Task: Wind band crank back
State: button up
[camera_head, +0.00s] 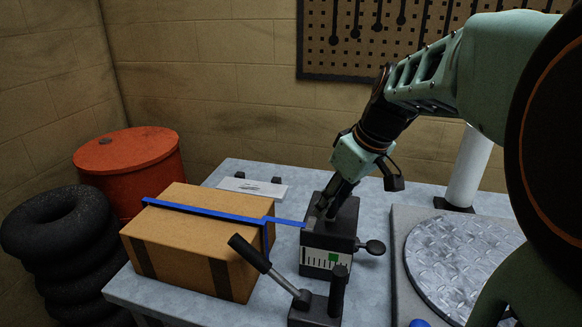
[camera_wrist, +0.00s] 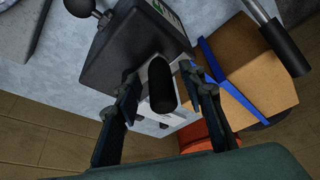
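A dark tensioner box (camera_head: 342,225) with a scale and a green mark on its front stands on the table; it also shows in the wrist view (camera_wrist: 115,60). A blue band (camera_head: 205,212) runs over a cardboard carton (camera_head: 195,250) to this box. An upright black handle (camera_wrist: 162,88), seemingly the band crank's grip, shows at the box in the wrist view. My gripper (camera_wrist: 165,90) is open, one finger on each side of that handle, with gaps visible on both sides. In the head view my gripper (camera_head: 330,203) is at the box top and hides the handle.
A lever with a black grip (camera_head: 250,253) and a dark post (camera_head: 338,290) stand in front of the tensioner box. A round knob (camera_head: 375,247) sticks out at its right. A metal turntable (camera_head: 455,262) lies further right. A red drum (camera_head: 130,165) and tyres (camera_head: 60,235) stand left.

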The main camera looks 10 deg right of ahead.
notch_tip(320, 180, up, 10)
jog(key=shift+r, duration=0.1)
dwell(0.4)
jog(key=shift+s, duration=0.1)
